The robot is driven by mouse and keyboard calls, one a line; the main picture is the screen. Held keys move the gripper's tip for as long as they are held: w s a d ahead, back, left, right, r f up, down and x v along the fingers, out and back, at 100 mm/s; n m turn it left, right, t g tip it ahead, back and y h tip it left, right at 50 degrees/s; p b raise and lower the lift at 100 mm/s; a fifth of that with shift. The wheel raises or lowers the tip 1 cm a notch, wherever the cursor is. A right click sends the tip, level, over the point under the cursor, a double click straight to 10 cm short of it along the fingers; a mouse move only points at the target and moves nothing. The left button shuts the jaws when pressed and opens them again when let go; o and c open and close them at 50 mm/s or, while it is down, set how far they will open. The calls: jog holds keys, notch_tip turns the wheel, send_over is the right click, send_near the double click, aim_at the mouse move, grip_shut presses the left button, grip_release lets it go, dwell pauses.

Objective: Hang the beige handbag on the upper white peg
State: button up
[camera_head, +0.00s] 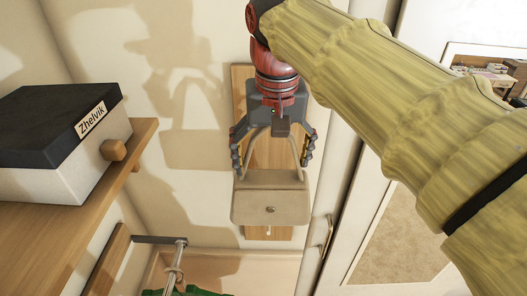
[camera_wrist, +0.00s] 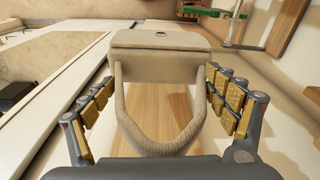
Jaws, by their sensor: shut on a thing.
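The beige handbag (camera_head: 270,206) hangs flap side toward the head camera, with its looped handle up between the fingers of my gripper (camera_head: 270,166). My gripper is shut on the handbag, with one finger on each side of the handle. The bag (camera_wrist: 160,42) also shows in the wrist view, its handle loop toward the palm. A wooden board (camera_head: 241,85) on the wall is behind the gripper and bag. A small white peg (camera_head: 268,231) shows just below the bag, low on the board. The upper white peg is not visible, probably hidden behind the gripper or bag.
A wooden shelf (camera_head: 60,235) at left holds a black-lidded white box (camera_head: 62,140). A white door with a handle (camera_head: 328,238) stands close on the right.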

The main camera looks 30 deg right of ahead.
jog(key=shift+w+d+f, duration=0.1)
jog(key=shift+w+d, duration=0.1)
jog(key=shift+w, duration=0.3)
jog(key=shift+w+d+f, duration=0.1)
jog(key=shift+w+d, duration=0.1)
jog(key=shift+w, duration=0.3)
jog(key=shift+w+d, duration=0.1)
jog(key=shift+d, duration=0.15)
jog(key=w+d+f+p, duration=0.1)
jog(key=w+d, duration=0.3)
jog(key=w, duration=0.3)
jog(key=shift+d+f+p, duration=0.3)
jog(key=shift+d+p, duration=0.05)
jog(key=shift+p, duration=0.05)
dwell(0.5)
